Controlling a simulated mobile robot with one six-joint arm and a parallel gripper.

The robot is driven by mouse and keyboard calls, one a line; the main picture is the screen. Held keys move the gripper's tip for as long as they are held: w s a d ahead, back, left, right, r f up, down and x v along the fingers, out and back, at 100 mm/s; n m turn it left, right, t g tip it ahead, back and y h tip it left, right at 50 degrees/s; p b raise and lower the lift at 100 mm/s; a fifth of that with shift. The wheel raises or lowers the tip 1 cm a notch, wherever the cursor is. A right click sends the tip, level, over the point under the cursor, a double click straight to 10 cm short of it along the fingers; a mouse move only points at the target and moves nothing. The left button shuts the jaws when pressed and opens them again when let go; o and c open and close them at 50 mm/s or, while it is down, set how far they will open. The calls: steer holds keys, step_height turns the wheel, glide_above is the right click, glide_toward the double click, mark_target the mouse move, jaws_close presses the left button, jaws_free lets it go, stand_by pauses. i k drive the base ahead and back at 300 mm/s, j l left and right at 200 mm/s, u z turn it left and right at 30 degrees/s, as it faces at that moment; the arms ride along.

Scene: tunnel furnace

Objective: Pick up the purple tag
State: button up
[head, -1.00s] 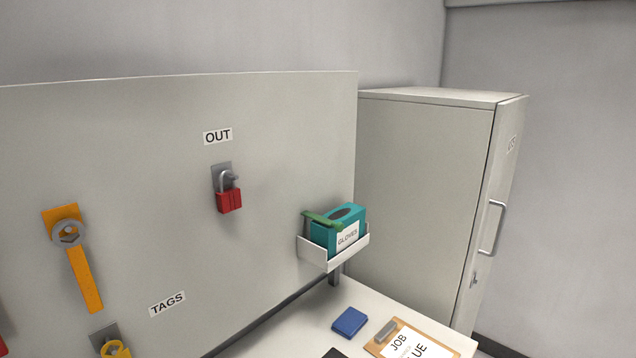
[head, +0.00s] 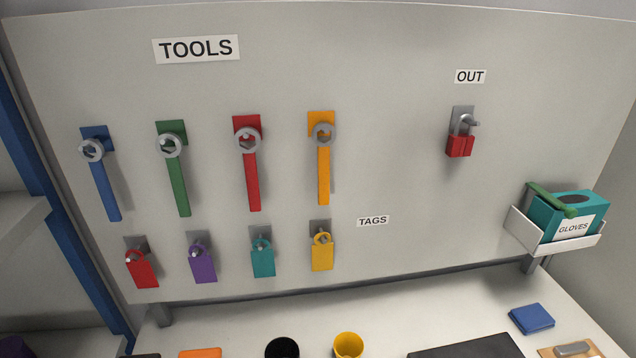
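The purple tag (head: 203,265) hangs on a hook in the lower row of the grey tool board. It is second from the left, between a red tag (head: 142,269) and a teal tag (head: 263,259). A yellow tag (head: 322,254) hangs farther right, near the TAGS label (head: 373,221). Nothing covers the purple tag. My gripper is not in view.
Blue, green, red and orange wrenches hang above the tags. A red padlock (head: 460,143) and a glove box (head: 569,217) in a white holder are at right. Below, the bench (head: 230,318) bears a black cup (head: 282,348) and a yellow cup (head: 348,345).

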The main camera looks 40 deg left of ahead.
mark_target(201, 266)
steer(key=u, duration=2.1)
